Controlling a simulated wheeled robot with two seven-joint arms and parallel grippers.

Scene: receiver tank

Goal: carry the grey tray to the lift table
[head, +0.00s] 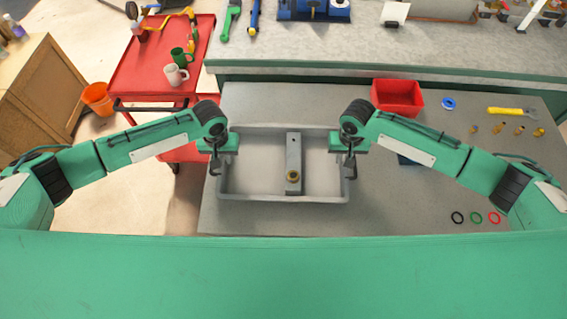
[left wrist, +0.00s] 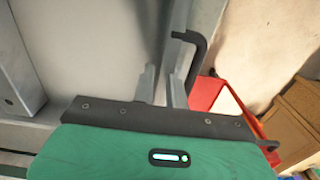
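The grey tray (head: 240,194) rests on the grey worktop, its long side across the view. In it lie a grey block (head: 293,155) and a brass-coloured round part (head: 293,176). My left gripper (head: 216,158) is at the tray's left end and my right gripper (head: 349,160) at its right end. In the left wrist view, the left gripper's two grey fingers (left wrist: 163,82) stand a little apart at the tray's end wall (left wrist: 130,30), beside the black handle (left wrist: 199,50). Whether they grip is unclear. The right fingers are too small to judge. I cannot identify the lift table.
A red cart (head: 150,75) with mugs stands at the back left, near an orange bucket (head: 97,98) and a wooden cabinet (head: 35,95). On the worktop right of the tray are a red bin (head: 397,97), brass fittings and coloured rings.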

